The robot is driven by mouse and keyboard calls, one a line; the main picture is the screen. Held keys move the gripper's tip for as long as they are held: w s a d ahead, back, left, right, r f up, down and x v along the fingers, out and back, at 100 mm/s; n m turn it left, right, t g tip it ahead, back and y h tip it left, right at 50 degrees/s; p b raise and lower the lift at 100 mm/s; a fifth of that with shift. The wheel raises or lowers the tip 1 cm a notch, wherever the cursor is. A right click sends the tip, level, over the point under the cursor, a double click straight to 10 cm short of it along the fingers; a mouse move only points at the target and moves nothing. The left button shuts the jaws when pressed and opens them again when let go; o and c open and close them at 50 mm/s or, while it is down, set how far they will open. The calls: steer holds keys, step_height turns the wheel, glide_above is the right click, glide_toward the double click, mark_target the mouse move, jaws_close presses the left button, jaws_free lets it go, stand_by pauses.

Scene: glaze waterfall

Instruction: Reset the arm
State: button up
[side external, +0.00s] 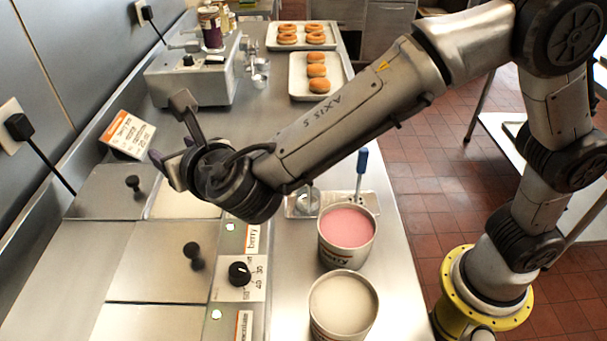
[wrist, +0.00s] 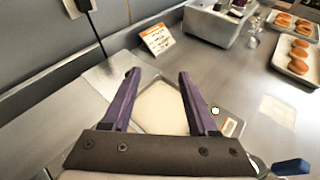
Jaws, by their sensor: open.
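In the side view my arm reaches across from the right, above the counter, and hides part of the well.
A berry tub (side external: 347,226) and a cream-coloured tub (side external: 342,303) stand at the counter's front. A metal machine (side external: 195,75), a sign card (side external: 127,134) and trays of doughnuts (side external: 317,87) stand farther back. Black-knobbed lids (side external: 160,265) cover the left side.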

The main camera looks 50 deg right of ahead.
steer(key=w+d+r+m+h, duration=0.2)
steer(key=d+r+m, duration=0.3)
steer(key=d, duration=0.7)
steer(key=s+d+r+m+g+h, duration=0.2)
steer(key=s+d+m, duration=0.3)
steer(key=d, duration=0.5)
steer(key=s+d+r+m+g+h, duration=0.1)
steer(key=s+d+m+g, duration=0.3)
steer(key=d, duration=0.6)
steer(key=s+d+f+m, duration=0.2)
steer(key=s+d+m, duration=0.4)
steer(key=s, duration=0.4)
steer(key=s+a+f+m+g+y, duration=0.2)
steer(key=s+a+f+m+y, duration=0.4)
steer(key=s+m, duration=0.5)
step_height(320, 180, down, 3)
steer(key=a+m, duration=0.1)
steer(key=m, duration=0.2)
steer(key=shift+s+a+r, duration=0.2)
steer(key=shift+s+a, duration=0.15)
steer(key=shift+s, duration=0.05)
